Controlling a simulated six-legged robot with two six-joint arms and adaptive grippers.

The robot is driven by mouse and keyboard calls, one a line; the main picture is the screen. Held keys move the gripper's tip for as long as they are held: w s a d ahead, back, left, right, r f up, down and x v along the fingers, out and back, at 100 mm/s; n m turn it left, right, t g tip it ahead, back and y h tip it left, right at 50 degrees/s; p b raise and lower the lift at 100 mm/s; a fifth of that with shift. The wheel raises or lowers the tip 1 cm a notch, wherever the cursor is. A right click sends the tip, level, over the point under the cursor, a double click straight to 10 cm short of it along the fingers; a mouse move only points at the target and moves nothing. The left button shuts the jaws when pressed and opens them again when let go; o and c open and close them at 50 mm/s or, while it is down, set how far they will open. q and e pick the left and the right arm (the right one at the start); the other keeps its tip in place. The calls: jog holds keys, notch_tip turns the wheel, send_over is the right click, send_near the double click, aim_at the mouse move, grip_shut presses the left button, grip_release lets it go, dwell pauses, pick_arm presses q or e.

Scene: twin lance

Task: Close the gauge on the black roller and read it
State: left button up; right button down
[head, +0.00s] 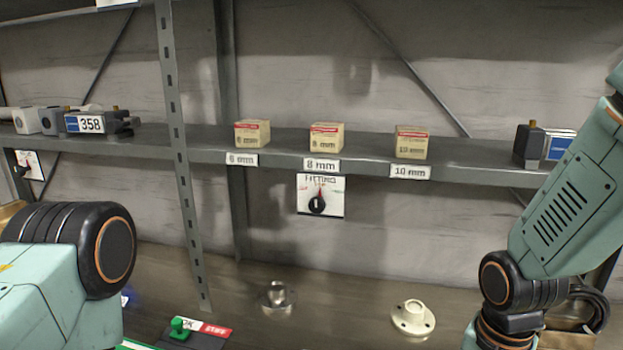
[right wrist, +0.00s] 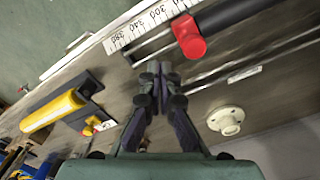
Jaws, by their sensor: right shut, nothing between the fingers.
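In the right wrist view, a black cylinder (right wrist: 240,12), likely the black roller, runs in from the top right. A red piece (right wrist: 188,36) sits at its near end; I cannot tell whether it belongs to the gauge or the roller. A white numbered scale (right wrist: 146,25) lies just beside the red piece, with thin metal rods alongside. My right gripper (right wrist: 155,70) is shut and empty, its tips below and left of the red piece and apart from it. In the head view, both arms show but neither gripper does.
A yellow cylinder (right wrist: 52,112) on a dark holder lies at left in the wrist view. A cream flange (head: 413,317) and a metal fitting (head: 278,296) stand on the bench. Three boxes, the middle one (head: 326,136) marked 8 mm, stand on the shelf above a FITTING dial (head: 320,196).

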jog(key=shift+f+b, duration=0.9)
jog(key=shift+f, duration=1.05)
jog(key=shift+r, duration=0.1)
jog(key=shift+a+p, duration=0.25)
jog(key=shift+p, duration=0.2)
jog(key=shift+w+a+p, duration=0.15)
jog(key=shift+a+p, duration=0.35)
jog(key=shift+p, duration=0.1)
jog(key=shift+d, duration=0.15)
jog(key=shift+s+d+p, duration=0.25)
jog(key=shift+d+p, duration=0.3)
jog(key=shift+d, duration=0.3)
jog(key=shift+r, duration=0.1)
